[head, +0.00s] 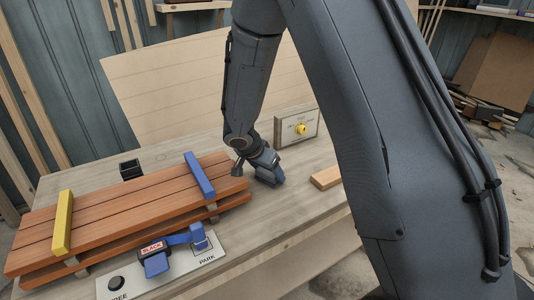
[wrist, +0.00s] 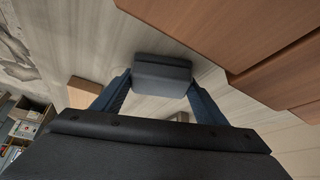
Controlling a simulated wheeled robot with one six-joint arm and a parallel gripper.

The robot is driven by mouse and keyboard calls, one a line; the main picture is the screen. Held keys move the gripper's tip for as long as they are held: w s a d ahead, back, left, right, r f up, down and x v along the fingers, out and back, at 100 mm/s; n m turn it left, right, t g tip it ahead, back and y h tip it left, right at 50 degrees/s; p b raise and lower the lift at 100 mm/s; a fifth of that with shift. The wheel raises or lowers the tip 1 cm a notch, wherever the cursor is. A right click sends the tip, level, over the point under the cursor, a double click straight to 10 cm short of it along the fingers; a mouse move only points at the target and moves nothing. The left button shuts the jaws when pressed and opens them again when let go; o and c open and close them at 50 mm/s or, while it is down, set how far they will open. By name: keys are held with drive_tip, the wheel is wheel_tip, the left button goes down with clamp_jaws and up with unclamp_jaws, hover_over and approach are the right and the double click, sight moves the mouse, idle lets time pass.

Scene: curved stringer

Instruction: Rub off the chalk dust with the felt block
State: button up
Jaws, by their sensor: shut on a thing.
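My gripper (head: 270,175) is low over the pale workbench, just right of the stack of reddish-brown planks. In the wrist view its two blue fingers (wrist: 160,92) are shut on a dark grey felt block (wrist: 162,72), one finger at each side. The block is close to the bench top; I cannot tell whether it touches. In the head view the block is mostly hidden by the gripper. The reddish-brown planks (head: 120,215) lie in layers with gaps, and also show at the upper right of the wrist view (wrist: 220,30). I cannot make out any chalk dust.
A yellow bar (head: 62,222) and a blue bar (head: 199,175) cross the planks. In front is a grey plate (head: 190,262) with a blue lever (head: 157,263) labelled SLACK. A small wooden block (head: 326,177), a yellow-knobbed panel (head: 297,125) and a black box (head: 130,169) are on the bench.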

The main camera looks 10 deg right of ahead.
drive_tip(key=shift+d+f, duration=0.15)
drive_tip(key=shift+d, duration=0.45)
drive_tip(key=shift+w+d+p, duration=0.2)
drive_tip(key=shift+d+p, duration=0.2)
drive_tip(key=shift+d, duration=0.15)
drive_tip(key=shift+w+d+p, duration=0.15)
drive_tip(key=shift+d+p, duration=0.25)
drive_tip(key=shift+d, duration=0.1)
drive_tip(key=shift+c, duration=0.4)
drive_tip(key=shift+a+p, duration=0.2)
drive_tip(key=shift+p, duration=0.4)
drive_tip(key=shift+s+a+f+b, duration=0.1)
drive_tip(key=shift+s+a+b, duration=0.05)
drive_tip(key=shift+a+b, duration=0.55)
drive_tip(key=shift+s+a+b, duration=0.2)
drive_tip(key=shift+a+b, duration=0.1)
drive_tip(key=shift+a, duration=0.3)
drive_tip(key=shift+s+a+b, duration=0.15)
drive_tip(key=shift+a+b, duration=0.1)
drive_tip(key=shift+a, duration=0.3)
wheel_tip(320, 180, up, 4)
drive_tip(key=shift+s+f+p, duration=0.1)
drive_tip(key=shift+f+p, duration=0.1)
drive_tip(key=shift+p, duration=0.45)
drive_tip(key=shift+r+p, duration=0.95)
drive_tip(key=shift+r, duration=1.5)
